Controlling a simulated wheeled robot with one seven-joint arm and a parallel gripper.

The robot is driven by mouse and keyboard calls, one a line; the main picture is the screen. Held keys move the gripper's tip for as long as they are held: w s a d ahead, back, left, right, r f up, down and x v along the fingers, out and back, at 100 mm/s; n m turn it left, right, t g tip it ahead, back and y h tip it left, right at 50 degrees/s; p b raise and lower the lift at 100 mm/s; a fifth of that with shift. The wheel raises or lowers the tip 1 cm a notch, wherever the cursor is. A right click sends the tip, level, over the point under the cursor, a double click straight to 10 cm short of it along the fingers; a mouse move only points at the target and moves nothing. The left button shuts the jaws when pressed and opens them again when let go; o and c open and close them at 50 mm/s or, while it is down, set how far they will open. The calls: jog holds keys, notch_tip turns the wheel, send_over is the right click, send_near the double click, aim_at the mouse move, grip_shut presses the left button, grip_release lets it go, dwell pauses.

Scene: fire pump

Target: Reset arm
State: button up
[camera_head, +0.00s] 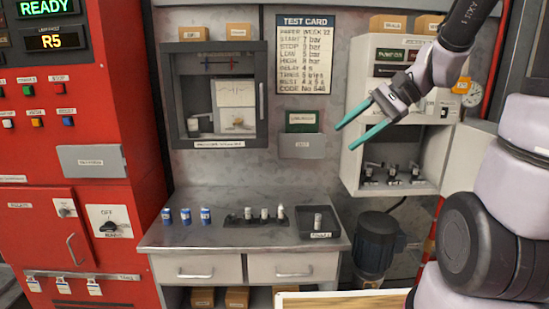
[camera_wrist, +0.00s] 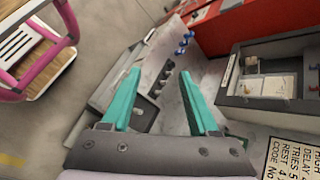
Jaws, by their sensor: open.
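My gripper (camera_head: 362,124) is held in the air in front of the wall, right of the test card. Its two teal fingers are spread apart with nothing between them. In the wrist view my gripper (camera_wrist: 163,88) is also open and empty, seen above the workbench. My arm comes in from the upper right of the head view, and its links cover part of the right side.
A steel workbench (camera_head: 190,233) holds blue cylinders, a dark rack (camera_head: 255,218) and a dark tray (camera_head: 318,233). A white pump panel (camera_head: 352,95) stands close behind my gripper. A red cabinet (camera_head: 95,140) is at left. A pink-framed object (camera_wrist: 70,20) shows in the wrist view.

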jog(key=s+d+r+n+t+h, duration=0.5)
jog(key=s+d+r+h, duration=0.2)
jog(key=r, duration=0.1)
jog(key=shift+s+t+h, duration=0.3)
jog(key=shift+s+t, duration=0.05)
jog(key=shift+t, duration=0.05)
dwell(0.5)
